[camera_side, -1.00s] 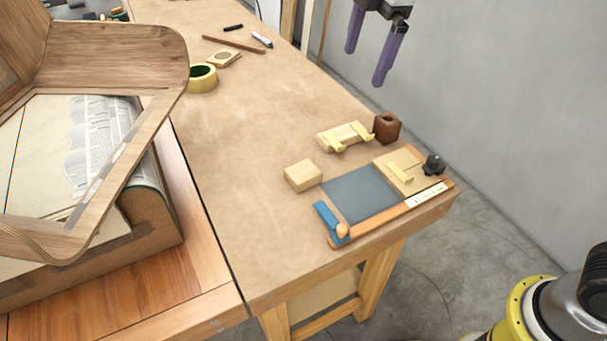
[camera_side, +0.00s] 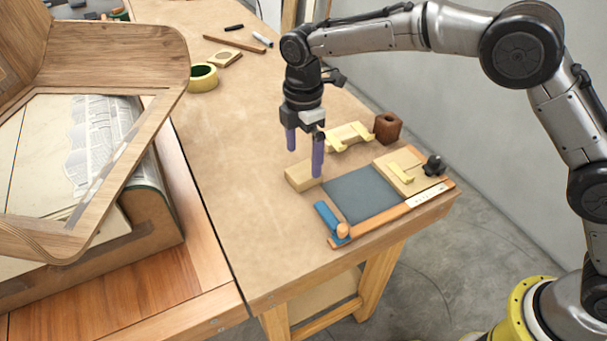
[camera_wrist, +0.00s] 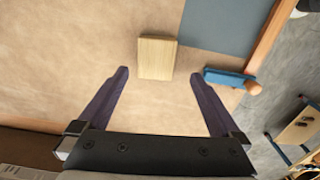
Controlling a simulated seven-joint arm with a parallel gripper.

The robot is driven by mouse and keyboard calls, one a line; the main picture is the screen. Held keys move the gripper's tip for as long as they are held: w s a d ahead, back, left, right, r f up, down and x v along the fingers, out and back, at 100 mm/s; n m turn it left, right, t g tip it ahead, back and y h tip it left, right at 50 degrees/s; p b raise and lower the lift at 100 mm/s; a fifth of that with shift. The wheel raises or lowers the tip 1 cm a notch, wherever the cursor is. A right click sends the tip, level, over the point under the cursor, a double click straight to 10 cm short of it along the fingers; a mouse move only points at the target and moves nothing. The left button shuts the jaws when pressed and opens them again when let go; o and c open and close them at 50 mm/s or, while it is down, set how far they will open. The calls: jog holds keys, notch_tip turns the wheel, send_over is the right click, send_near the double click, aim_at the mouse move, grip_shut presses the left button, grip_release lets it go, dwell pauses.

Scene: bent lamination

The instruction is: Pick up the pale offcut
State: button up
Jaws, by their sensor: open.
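The pale offcut (camera_side: 298,178) is a small light wooden block lying on the bench, just left of the dark grey panel. In the side view my gripper (camera_side: 304,162) is over it, fingers pointing down, and one purple finger hides part of it. In the wrist view the offcut (camera_wrist: 157,57) lies beyond the fingertips, near the middle. My gripper (camera_wrist: 158,74) is open and empty there, with its two purple fingers spread wide. I cannot tell the exact height of the fingertips above the bench.
A dark grey panel (camera_side: 362,194) with an orange wooden edge and a blue piece (camera_side: 327,220) lies to the right. A pale block with yellow pieces (camera_side: 350,134) and a brown block (camera_side: 387,127) stand behind.

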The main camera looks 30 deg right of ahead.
aim_at(303, 171)
jog(key=shift+w+d+f, duration=0.1)
jog(key=shift+w+f, duration=0.1)
jog(key=shift+f, duration=1.25)
jog(key=shift+w+d+f, duration=0.1)
jog(key=shift+w+f, duration=0.05)
jog(key=shift+f, duration=1.3)
jog(key=shift+c, duration=0.3)
jog(key=c, duration=1.3)
jog(key=shift+r, duration=0.1)
jog(key=shift+c, duration=0.2)
